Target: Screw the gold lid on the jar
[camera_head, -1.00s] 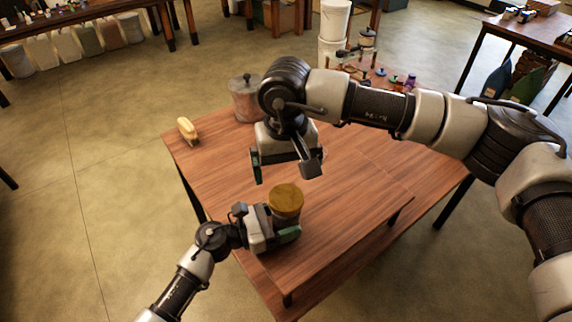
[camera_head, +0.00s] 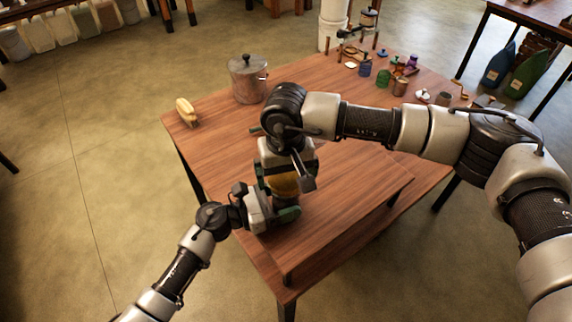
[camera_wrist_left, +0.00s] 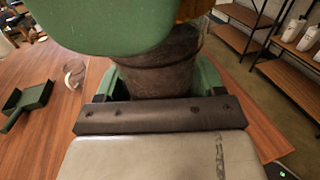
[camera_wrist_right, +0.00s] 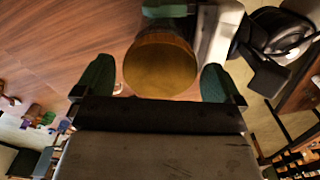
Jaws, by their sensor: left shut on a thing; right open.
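The jar (camera_wrist_left: 155,82) is a dark, glassy cylinder standing upright near the table's front edge. My left gripper (camera_wrist_left: 160,70) is shut around its side. The round gold lid (camera_wrist_right: 160,66) sits on top of the jar and shows partly in the head view (camera_head: 284,186). I cannot tell whether its threads are engaged. My right gripper (camera_wrist_right: 155,84) is open, just above the lid, with one green finger on each side of it in the right wrist view. In the head view my right wrist covers part of the lid, and my left gripper hides most of the jar.
Several small jars and bottles (camera_head: 383,78) stand at the back right.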

